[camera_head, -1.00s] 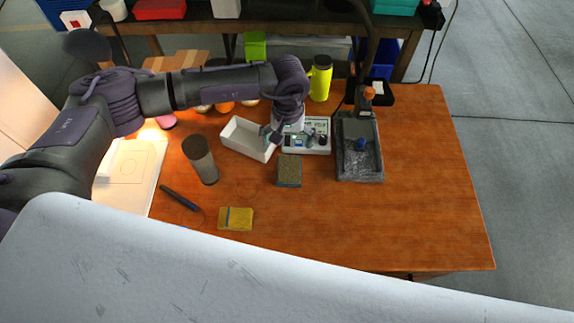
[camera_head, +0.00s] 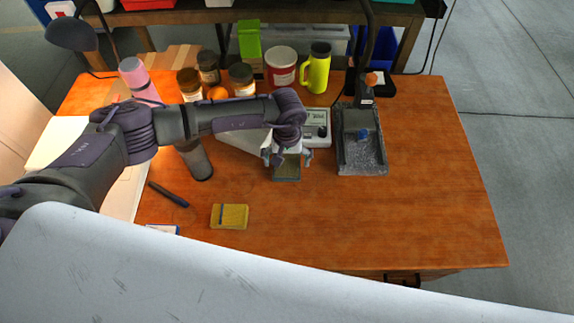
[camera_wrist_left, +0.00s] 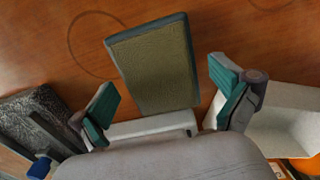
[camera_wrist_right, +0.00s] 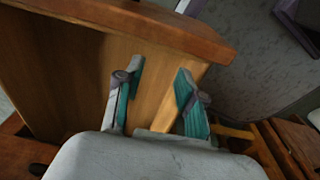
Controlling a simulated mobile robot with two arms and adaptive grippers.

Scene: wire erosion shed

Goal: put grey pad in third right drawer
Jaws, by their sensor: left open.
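The pad (camera_head: 286,173) lies flat on the wooden table, with an olive-grey textured top and darker grey-green edge. In the left wrist view the pad (camera_wrist_left: 155,65) shows between the spread fingers. My left gripper (camera_head: 287,160) is open and empty just above it, one finger on either side, apparently not touching. My right gripper (camera_wrist_right: 160,85) shows only in its wrist view, with a gap between its fingers, in front of a plain wooden panel (camera_wrist_right: 80,75). I cannot tell which drawer, if any, that panel belongs to. The third right drawer is not identifiable.
A white open box (camera_head: 246,139) and a white instrument (camera_head: 317,127) stand by the pad. A grey stand (camera_head: 361,155) is to the right. The table's right side is clear.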

